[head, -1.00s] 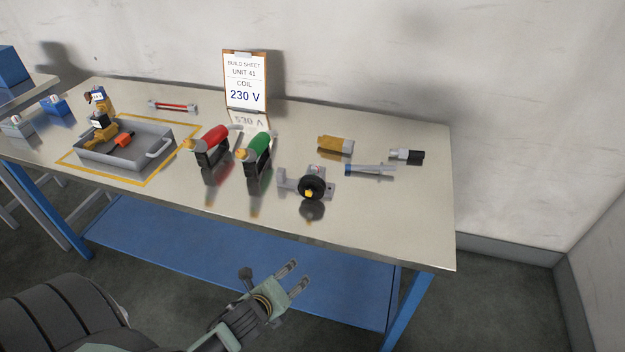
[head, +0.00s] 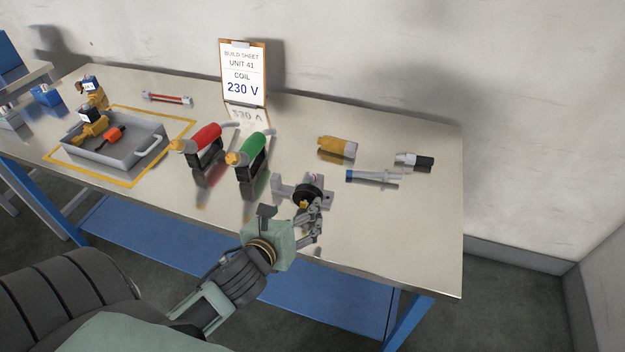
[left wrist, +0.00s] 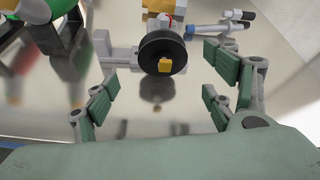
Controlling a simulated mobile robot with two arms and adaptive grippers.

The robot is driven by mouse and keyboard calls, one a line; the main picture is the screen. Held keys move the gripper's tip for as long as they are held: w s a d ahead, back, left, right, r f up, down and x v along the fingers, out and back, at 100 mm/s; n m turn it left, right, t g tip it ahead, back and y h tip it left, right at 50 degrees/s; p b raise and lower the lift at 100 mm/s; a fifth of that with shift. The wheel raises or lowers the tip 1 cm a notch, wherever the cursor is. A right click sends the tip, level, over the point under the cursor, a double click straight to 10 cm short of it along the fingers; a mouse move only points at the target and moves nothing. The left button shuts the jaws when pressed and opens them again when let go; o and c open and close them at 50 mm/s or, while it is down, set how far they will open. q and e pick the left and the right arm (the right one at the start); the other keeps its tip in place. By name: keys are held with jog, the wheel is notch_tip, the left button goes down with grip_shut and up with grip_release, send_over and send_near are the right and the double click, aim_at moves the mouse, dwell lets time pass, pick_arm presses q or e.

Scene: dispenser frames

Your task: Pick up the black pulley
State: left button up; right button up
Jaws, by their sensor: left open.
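The black pulley (head: 308,192) is a round black wheel with a yellow hub, upright on a grey metal bracket (head: 287,186) near the table's front edge. In the left wrist view the pulley (left wrist: 162,51) faces me, beyond and between my open fingers. My left gripper (head: 312,218) is open and empty, just in front of the pulley at the table edge. Its two green-padded fingers also show in the left wrist view (left wrist: 165,95), wide apart and not touching the pulley. My right gripper is not in view.
A green-handled tool (head: 250,158) and a red-handled tool (head: 203,148) stand left of the pulley. A brass cylinder (head: 337,147), a blue-tipped rod (head: 372,177) and a black-and-silver part (head: 414,161) lie behind it. A grey tray (head: 112,150) stands far left. The table's right end is clear.

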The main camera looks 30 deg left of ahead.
aim_at(301, 201)
pick_arm(q)
jog(key=shift+w+a+r, duration=0.1)
jog(key=shift+w+a, duration=0.1)
jog(key=shift+w, duration=0.75)
jog(key=x, duration=0.3)
jog(key=shift+s+p, duration=0.1)
jog(key=shift+p, duration=0.25)
jog(key=shift+f+x, duration=0.25)
jog(key=shift+x, duration=1)
jog(key=shift+w+d+f, duration=0.1)
jog(key=shift+w+f, duration=0.05)
jog(key=shift+w, duration=0.05)
jog(key=shift+f, duration=0.1)
jog(key=shift+w, duration=0.1)
jog(key=c, duration=1.8)
jog(key=shift+c, duration=0.4)
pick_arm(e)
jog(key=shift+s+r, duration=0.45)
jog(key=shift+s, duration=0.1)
pick_arm(q)
jog(key=shift+r, duration=0.25)
